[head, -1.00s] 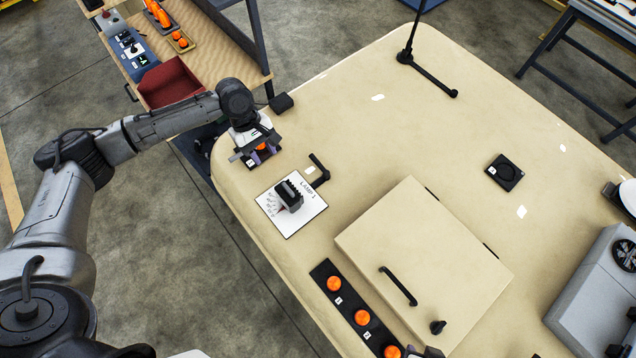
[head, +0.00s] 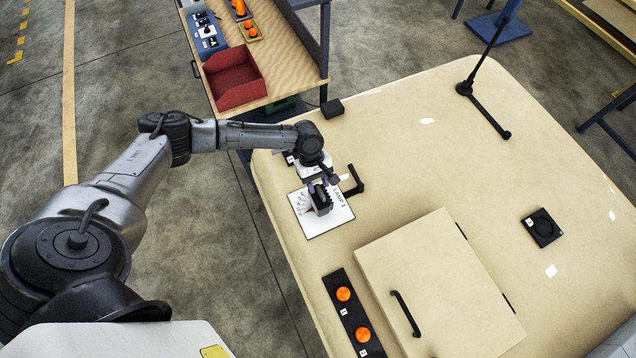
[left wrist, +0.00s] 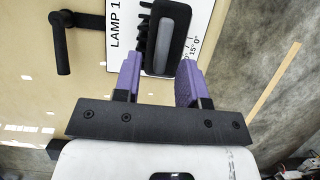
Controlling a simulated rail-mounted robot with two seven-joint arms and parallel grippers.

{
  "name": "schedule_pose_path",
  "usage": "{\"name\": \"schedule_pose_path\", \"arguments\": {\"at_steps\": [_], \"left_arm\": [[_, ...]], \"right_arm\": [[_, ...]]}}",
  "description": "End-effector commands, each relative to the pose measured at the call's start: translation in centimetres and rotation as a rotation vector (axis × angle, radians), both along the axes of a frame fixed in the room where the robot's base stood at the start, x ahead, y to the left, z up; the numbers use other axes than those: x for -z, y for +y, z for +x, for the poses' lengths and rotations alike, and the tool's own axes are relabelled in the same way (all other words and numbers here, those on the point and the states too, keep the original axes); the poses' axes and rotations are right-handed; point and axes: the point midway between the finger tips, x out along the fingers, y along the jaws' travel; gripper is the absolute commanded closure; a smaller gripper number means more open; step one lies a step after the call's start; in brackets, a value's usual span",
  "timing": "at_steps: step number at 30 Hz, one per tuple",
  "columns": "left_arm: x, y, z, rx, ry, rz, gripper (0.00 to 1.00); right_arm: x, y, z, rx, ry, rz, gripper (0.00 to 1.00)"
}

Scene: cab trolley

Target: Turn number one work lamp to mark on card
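The number one work lamp (head: 322,204) is a black block with a ridged back. It stands on the white card (head: 337,223) marked LAMP 1, near the table's left edge. The left wrist view shows the lamp (left wrist: 165,38) from above, with angle marks such as 15° and 0° printed on the card (left wrist: 203,14) beside it. My left gripper (head: 318,184) is at the lamp's far end. Its purple fingers (left wrist: 160,70) are apart, one on each side of the lamp's near end in the wrist view. I cannot tell whether they touch it. My right gripper is not in view.
A black L-shaped bar (head: 355,181) stands close beside the card. A beige box (head: 450,265) with a black handle and a black strip (head: 352,318) with orange buttons lie nearer. A red bin (head: 232,80) sits on the side bench.

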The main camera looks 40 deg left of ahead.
Motion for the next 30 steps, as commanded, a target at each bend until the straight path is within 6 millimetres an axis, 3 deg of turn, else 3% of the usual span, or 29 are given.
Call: {"name": "schedule_pose_path", "arguments": {"at_steps": [15, 27, 30], "left_arm": [[0.97, -0.35, -0.15, 0.000, 0.000, 0.001, 0.63], [0.94, -0.33, -0.15, 0.000, 0.000, 0.001, 1.00], [0.94, -0.33, -0.14, 0.000, 0.000, 0.001, 1.00]], "right_arm": [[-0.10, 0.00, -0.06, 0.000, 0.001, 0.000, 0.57], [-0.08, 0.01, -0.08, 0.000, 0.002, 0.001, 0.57], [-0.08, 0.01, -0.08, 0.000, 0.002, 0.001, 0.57]]}}
